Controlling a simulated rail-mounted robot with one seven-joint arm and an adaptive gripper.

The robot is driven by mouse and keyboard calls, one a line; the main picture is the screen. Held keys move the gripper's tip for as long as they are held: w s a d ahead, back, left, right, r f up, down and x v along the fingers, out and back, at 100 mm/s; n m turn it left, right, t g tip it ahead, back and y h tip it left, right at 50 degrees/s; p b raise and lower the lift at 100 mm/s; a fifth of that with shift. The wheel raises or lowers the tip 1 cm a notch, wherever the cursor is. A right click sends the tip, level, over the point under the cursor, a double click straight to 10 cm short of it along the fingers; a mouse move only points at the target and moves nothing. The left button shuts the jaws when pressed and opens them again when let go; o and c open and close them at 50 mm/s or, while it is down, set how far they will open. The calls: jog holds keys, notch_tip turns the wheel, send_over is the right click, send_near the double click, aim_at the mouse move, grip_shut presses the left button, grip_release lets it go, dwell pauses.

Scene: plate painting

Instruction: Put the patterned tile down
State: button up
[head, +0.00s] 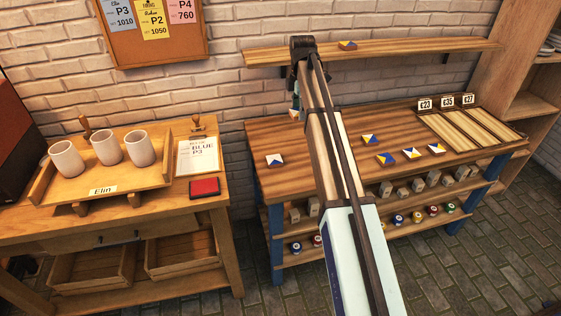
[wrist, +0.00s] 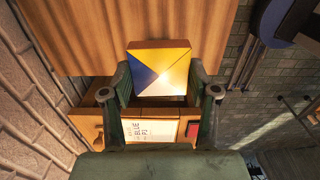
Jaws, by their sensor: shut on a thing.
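In the wrist view my gripper (wrist: 160,80) is shut on a patterned tile (wrist: 160,65) with blue, yellow and white triangles on its face and an orange-brown edge. The tile sits between the two fingers. In the head view my arm reaches over the striped wooden workbench (head: 300,180), and its end is near the brick wall at the back of the bench. The arm mostly hides the fingers and held tile there. Similar tiles lie on the bench: one alone at the left (head: 275,160), and several right of my arm (head: 411,153).
Another tile (head: 347,44) lies on the wall shelf (head: 430,49) above. Price cards (head: 447,101) stand behind a pale slatted rack (head: 470,128) at the bench's right. Left is a table with a tray (head: 60,187) of cups, an order sheet (head: 198,157) and a red pad (head: 204,187).

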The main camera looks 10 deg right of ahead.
aim_at(298, 159)
jog(key=shift+f, duration=0.35)
jog(key=f+p, duration=0.1)
jog(key=f, duration=0.5)
jog(key=f+p, duration=0.1)
jog(key=f, duration=0.6)
jog(key=f+p, duration=0.1)
jog(key=f, duration=0.5)
jog(key=shift+d+f+p, duration=0.15)
jog(key=shift+d+p, duration=0.1)
jog(key=shift+p, duration=0.1)
jog(key=shift+f, duration=0.1)
jog(key=o, duration=1.2)
jog(key=shift+o, duration=0.2)
notch_tip(298, 159, up, 12)
jog(key=b, duration=0.3)
